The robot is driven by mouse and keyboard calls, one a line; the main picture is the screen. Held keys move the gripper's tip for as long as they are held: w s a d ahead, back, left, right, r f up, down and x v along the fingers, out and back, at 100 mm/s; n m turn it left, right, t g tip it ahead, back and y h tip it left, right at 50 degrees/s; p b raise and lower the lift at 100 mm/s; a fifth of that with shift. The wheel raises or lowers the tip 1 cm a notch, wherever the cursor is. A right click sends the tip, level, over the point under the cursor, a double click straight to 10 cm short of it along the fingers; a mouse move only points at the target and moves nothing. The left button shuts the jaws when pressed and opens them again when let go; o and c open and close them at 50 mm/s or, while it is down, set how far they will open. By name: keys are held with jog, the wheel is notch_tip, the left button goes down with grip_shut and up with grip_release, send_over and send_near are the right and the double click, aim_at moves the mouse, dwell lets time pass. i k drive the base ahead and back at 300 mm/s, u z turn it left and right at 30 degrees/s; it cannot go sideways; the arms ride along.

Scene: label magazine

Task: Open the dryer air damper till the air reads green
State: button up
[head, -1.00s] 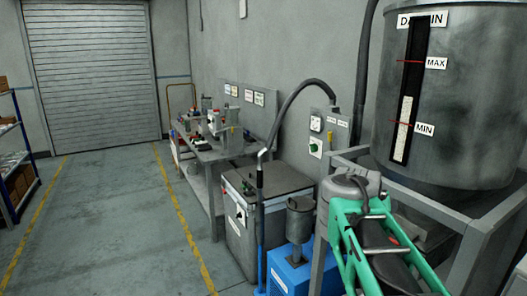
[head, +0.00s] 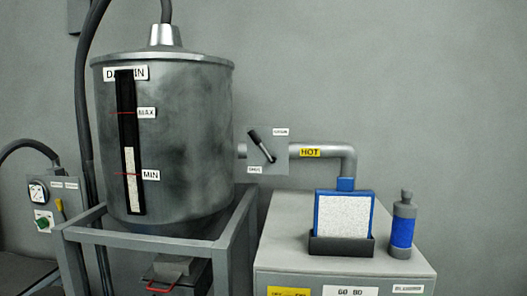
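The damper lever (head: 262,146) is a dark handle on a pale grey plate (head: 281,160) in the pipe right of the day bin. It is tilted, with its upper end to the left and its lower end to the right. One small label (head: 281,132) sits above right of the plate and another (head: 255,170) below left; their words are too small to read surely. A pipe marked HOT (head: 310,153) runs right from the plate. No air reading showing green can be made out. My gripper is not in view.
The grey day bin (head: 190,140) stands on a metal frame (head: 140,240) at left. Right of it is a grey cabinet (head: 285,235) with a blue-framed filter panel (head: 344,214) in a dark holder and a blue-banded cylinder (head: 403,226). A gauge (head: 38,193) is at far left.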

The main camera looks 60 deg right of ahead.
aim_at(253, 134)
jog(key=z, duration=1.75)
